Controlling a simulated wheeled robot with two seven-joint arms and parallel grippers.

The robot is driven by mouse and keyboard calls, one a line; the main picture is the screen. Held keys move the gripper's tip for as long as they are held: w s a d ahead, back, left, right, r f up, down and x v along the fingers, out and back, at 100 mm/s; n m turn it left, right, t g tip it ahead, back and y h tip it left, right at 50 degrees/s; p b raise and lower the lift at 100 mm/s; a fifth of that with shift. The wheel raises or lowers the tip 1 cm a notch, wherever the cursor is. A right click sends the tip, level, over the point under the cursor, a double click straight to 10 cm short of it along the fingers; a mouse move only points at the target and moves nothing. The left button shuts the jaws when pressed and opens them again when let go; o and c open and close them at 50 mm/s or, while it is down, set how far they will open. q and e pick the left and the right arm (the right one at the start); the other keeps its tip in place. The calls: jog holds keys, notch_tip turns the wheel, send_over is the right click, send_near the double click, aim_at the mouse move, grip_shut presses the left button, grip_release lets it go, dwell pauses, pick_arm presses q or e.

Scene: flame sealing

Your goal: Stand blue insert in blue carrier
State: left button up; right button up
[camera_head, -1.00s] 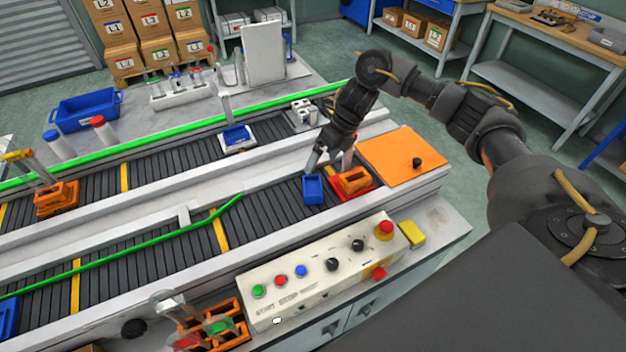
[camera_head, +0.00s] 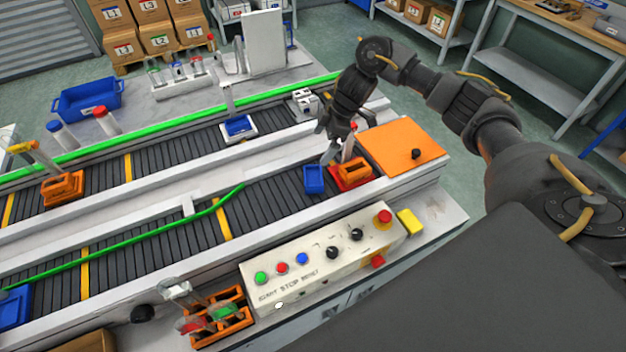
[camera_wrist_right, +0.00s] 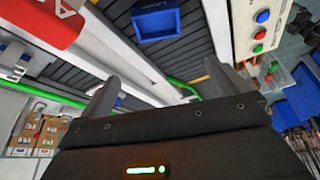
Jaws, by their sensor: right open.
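A small blue block-like carrier (camera_head: 314,178) sits on the front conveyor; it also shows in the right wrist view (camera_wrist_right: 157,20). Another blue piece lies in a white tray (camera_head: 238,129) on the back conveyor. A blue-capped white tube (camera_head: 61,136) stands at the back left; I cannot tell which piece is the blue insert. My right gripper (camera_head: 332,144) is open above the front conveyor, close to the blue carrier and an orange holder. In the right wrist view its fingers (camera_wrist_right: 160,76) are apart with nothing between them. My left gripper is out of view.
The orange holder (camera_head: 352,171) stands on a red base right of the blue carrier, with a red-and-white piece upright at it. An orange plate (camera_head: 402,147) lies further right. A button panel (camera_head: 320,258) runs along the front. A red-capped tube (camera_head: 104,121) stands back left.

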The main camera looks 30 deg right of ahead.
send_over(311, 178)
jog(key=s+d, duration=0.1)
jog(key=d, duration=0.2)
jog(key=shift+m, duration=0.3)
jog(key=f, duration=0.9)
jog(key=shift+s+a+f, duration=0.2)
jog(key=shift+a+f, duration=0.05)
jog(key=shift+f, duration=0.15)
jog(key=shift+p+x, duration=0.5)
jog(key=shift+x, duration=2.35)
jog(key=shift+c, duration=0.3)
jog(key=c, duration=1.1)
jog(key=shift+r, duration=0.1)
